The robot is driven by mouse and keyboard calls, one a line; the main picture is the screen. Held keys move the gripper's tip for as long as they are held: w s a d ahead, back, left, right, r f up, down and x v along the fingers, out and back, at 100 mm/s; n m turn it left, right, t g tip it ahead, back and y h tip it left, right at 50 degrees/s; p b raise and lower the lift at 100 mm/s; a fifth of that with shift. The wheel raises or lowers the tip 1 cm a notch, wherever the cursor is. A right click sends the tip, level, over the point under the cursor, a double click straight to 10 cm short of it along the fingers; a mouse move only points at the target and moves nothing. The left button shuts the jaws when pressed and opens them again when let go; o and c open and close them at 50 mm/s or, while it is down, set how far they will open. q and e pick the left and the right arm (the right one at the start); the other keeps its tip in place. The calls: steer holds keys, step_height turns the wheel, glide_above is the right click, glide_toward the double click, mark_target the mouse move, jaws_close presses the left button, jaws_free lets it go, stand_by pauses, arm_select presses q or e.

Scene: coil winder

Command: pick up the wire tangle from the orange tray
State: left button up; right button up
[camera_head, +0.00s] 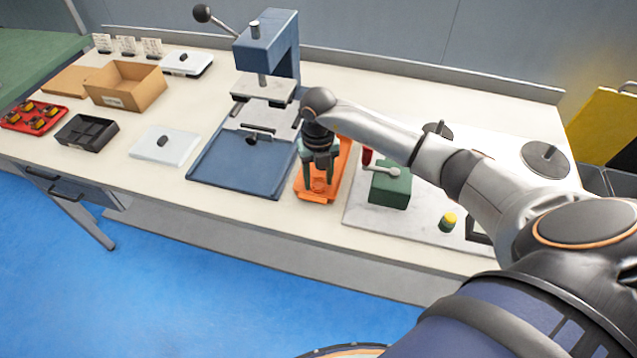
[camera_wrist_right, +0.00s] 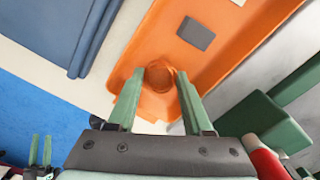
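The orange tray (camera_head: 337,186) stands on the bench between the blue press base and the coil winder board; it also shows in the right wrist view (camera_wrist_right: 220,55). The wire tangle (camera_wrist_right: 160,76), a small round copper-orange bundle, lies at the tray's near end; in the head view it is a small blob (camera_head: 320,184). My right gripper (camera_head: 318,184) points down over that end. In the right wrist view its green fingers (camera_wrist_right: 168,84) are apart, with the tangle beyond and between the tips; contact cannot be told.
The blue press (camera_head: 262,60) stands left of the tray. The green winder box (camera_head: 390,187) with a red-handled crank stands close on its right. A grey patch (camera_wrist_right: 195,33) marks the tray floor. Further left are a cardboard box (camera_head: 125,88) and a black tray (camera_head: 87,132).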

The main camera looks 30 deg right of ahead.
jaws_close()
steer(key=shift+r, duration=0.1)
